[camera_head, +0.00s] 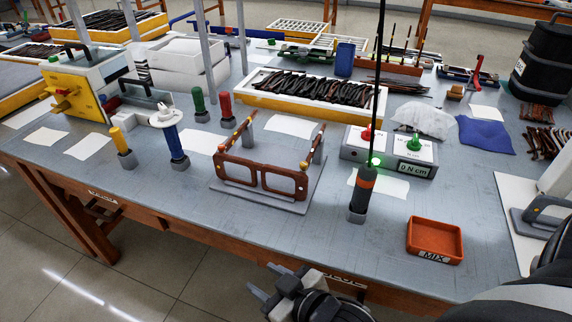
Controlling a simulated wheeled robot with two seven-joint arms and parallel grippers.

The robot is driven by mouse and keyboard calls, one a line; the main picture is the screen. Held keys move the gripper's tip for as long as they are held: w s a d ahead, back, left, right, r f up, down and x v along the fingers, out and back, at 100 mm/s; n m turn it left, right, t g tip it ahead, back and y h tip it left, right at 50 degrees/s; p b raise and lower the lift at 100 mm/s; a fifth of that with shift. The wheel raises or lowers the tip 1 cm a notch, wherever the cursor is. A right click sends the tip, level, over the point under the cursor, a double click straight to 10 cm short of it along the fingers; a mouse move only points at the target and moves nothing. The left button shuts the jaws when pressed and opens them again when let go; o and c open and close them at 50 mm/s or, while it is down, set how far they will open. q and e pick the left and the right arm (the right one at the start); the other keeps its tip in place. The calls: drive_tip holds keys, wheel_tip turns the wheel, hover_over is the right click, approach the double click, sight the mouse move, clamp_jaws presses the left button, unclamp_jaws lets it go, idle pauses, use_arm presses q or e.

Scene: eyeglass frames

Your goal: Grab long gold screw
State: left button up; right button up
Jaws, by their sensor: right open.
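A long gold screw cannot be made out for sure at this size. The orange tray (434,240) labelled MIX sits near the front right of the table, and I cannot tell any screw inside it. A brown eyeglass frame (262,179) stands on a grey fixture in the middle, with small gold-coloured spots near its hinges and temples. My right gripper (266,283) is open and empty at the bottom of the view, in front of the table's front edge and left of the tray, well apart from it. My left gripper is not in view.
A dark electric screwdriver (361,193) stands upright in a holder left of the tray, its cord rising. A grey control box (390,152) is behind it. Yellow (120,140), blue (175,145), green and red tools stand at left. The table surface (310,235) before the frame is clear.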

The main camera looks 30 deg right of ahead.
drive_tip(key=w+a+r+n+t+y, duration=0.4)
drive_tip(key=w+r+n+t, duration=0.15)
drive_tip(key=w+r, duration=0.45)
drive_tip(key=a+r+n+y, duration=0.3)
drive_tip(key=r+n+y, duration=0.2)
drive_tip(key=r+n, duration=0.2)
wheel_tip(320, 180, up, 11)
drive_tip(key=n+g+h+b, duration=0.4)
drive_tip(key=n+g+h, duration=0.8)
drive_tip(key=n+g, duration=1)
hover_over(303, 163)
drive_tip(key=n+t, duration=0.4)
drive_tip(key=shift+h, duration=0.4)
drive_tip(key=f, duration=0.3)
drive_tip(key=f+b, duration=0.1)
drive_tip(key=f, duration=0.5)
drive_tip(key=shift+w+d+f, duration=0.1)
drive_tip(key=shift+d+f, duration=0.15)
drive_tip(key=shift+d, duration=0.05)
drive_tip(key=shift+a+f, duration=0.15)
drive_tip(key=shift+f, duration=1.35)
drive_tip(key=shift+a+f, duration=0.1)
drive_tip(key=shift+f, duration=1.4)
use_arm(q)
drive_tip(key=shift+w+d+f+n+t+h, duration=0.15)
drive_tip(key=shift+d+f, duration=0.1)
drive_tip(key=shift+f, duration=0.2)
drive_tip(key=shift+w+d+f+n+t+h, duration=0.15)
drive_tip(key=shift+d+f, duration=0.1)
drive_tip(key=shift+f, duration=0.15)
